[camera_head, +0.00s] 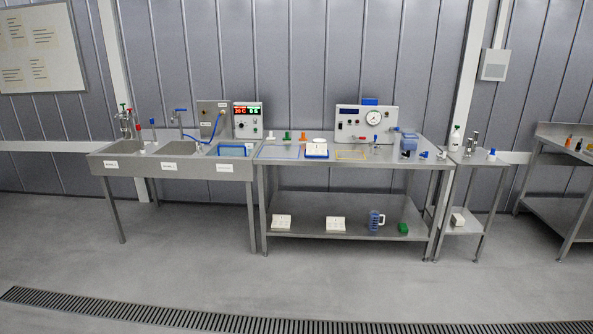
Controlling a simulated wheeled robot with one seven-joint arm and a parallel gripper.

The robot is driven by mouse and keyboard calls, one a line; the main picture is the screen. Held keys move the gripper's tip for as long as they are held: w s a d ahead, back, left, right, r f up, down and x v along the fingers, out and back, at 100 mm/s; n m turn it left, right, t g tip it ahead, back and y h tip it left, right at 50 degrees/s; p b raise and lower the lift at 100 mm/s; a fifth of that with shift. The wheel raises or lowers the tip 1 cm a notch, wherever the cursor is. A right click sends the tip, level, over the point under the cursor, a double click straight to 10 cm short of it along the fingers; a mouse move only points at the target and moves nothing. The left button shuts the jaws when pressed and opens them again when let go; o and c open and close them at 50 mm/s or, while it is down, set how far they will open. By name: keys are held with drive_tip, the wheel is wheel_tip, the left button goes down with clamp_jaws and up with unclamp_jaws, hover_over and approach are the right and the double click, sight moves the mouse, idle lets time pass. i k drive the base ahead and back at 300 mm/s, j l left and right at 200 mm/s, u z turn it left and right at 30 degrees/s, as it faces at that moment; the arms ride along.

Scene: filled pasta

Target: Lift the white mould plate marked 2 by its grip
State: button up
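Several white plate-like blocks are in view, all far off. One white plate (281,222) lies on the lower shelf of the steel table at the left. A second white plate (335,225) lies on the same shelf to its right. A third white piece (316,148) sits on a blue base on the table top. Any number marks and grips are too small to make out, so I cannot tell which plate is marked 2. My gripper is not in view.
The steel table (290,178) also bears a gauge box (349,124). Sinks (180,168) adjoin at left, a small side table at right. The grey floor in front is clear, crossed by a drain grate (200,318).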

sight(311, 148)
drive_tip(key=i, duration=2.8)
drive_tip(key=i+l+u, duration=0.1)
drive_tip(key=i+u, duration=0.15)
drive_tip(key=i, duration=0.3)
drive_tip(key=i+l+u, duration=0.25)
drive_tip(key=i, duration=0.3)
drive_tip(key=i+l+u, duration=0.2)
drive_tip(key=i, duration=0.35)
drive_tip(key=i+l+u, duration=0.25)
drive_tip(key=i+l, duration=0.15)
drive_tip(key=i, duration=0.1)
